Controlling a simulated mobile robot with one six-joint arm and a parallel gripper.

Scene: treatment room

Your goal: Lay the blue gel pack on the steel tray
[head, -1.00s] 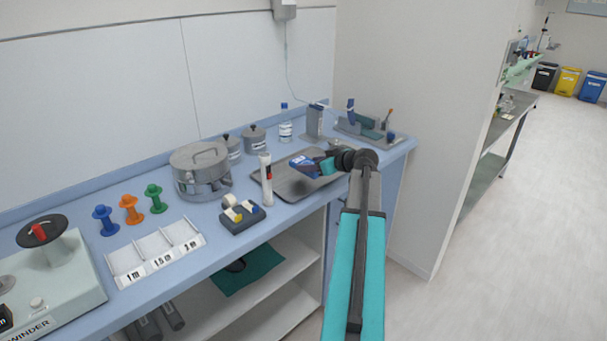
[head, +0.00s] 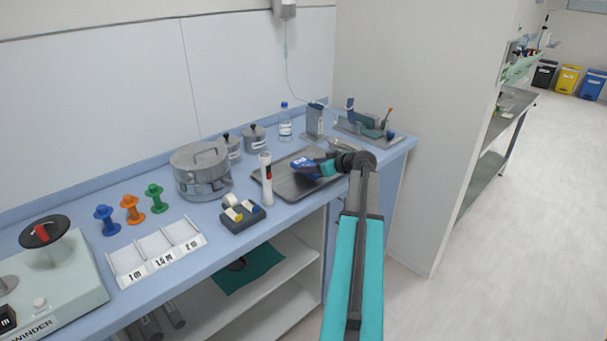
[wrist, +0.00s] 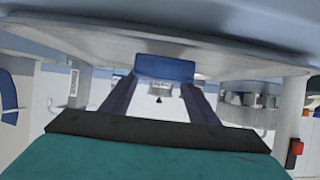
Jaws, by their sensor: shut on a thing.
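The blue gel pack (head: 304,167) is over the steel tray (head: 276,183) in the head view. My gripper (head: 322,168) is shut on it from the right. In the wrist view the blue pack (wrist: 165,68) is between the two dark fingertips of my gripper (wrist: 161,84). The head view does not clearly show whether the pack touches the tray. The front and left parts of the tray are bare.
A steel pot (head: 202,172) and a labelled bottle (head: 285,124) stand behind and to the left. A grey holder with tools (head: 366,128) stands at the back right.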

